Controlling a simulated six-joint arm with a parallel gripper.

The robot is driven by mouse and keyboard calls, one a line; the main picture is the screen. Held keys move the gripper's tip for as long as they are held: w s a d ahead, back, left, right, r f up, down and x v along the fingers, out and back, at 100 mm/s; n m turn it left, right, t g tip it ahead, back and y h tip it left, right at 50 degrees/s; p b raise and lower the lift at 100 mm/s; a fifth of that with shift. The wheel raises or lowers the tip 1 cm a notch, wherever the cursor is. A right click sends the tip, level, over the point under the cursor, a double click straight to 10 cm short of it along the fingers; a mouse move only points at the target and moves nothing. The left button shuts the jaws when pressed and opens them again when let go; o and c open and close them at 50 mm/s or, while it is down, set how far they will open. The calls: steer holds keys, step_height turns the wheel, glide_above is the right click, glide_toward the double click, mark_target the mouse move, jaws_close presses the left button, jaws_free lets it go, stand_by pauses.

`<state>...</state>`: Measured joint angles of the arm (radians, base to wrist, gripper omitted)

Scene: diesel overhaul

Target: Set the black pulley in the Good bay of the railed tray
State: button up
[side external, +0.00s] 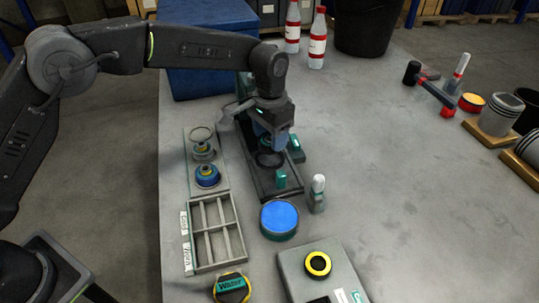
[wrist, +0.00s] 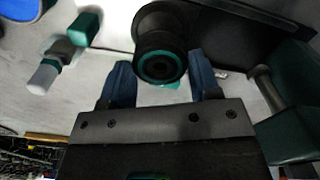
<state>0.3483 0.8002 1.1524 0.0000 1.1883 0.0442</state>
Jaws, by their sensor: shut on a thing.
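The black pulley (wrist: 161,48), a dark round part with a teal ring at its centre, shows in the wrist view between the two blue fingers of my gripper (wrist: 162,78). My gripper is shut on it. In the side view my gripper (side external: 268,143) points down over a dark fixture (side external: 268,186); the part in its fingers is mostly hidden there. The railed tray (side external: 242,250) lies to the left and nearer the camera, its several compartments empty. Its Good label (side external: 184,222) is by the far row and its Worn label (side external: 187,257) by the near row.
A plate with blue round parts (side external: 207,176) lies just behind the tray. A blue-topped round tin (side external: 279,218) and a small bottle (side external: 317,193) stand to the right of the tray. The bench's right middle is clear.

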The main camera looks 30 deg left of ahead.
steer(key=shift+r, duration=0.25)
steer(key=shift+s+r, duration=0.1)
steer(key=shift+s, duration=0.05)
steer(key=s+a+r+n, duration=0.1)
steer(key=s+a+n, duration=0.15)
steer(key=s, duration=0.65)
steer(key=s+a+r+n, duration=0.1)
steer(key=s+n, duration=0.3)
steer(key=s, duration=0.6)
steer(key=shift+w+f, duration=0.15)
steer(key=shift+f, duration=1.2)
steer(key=shift+w+f, duration=0.1)
steer(key=shift+f, duration=1.25)
steer(key=shift+f, duration=0.15)
steer(key=shift+f+m, duration=0.25)
steer(key=shift+f, duration=0.7)
steer(key=o, duration=1.2)
steer(key=shift+a, duration=0.1)
steer(key=shift+o, duration=0.2)
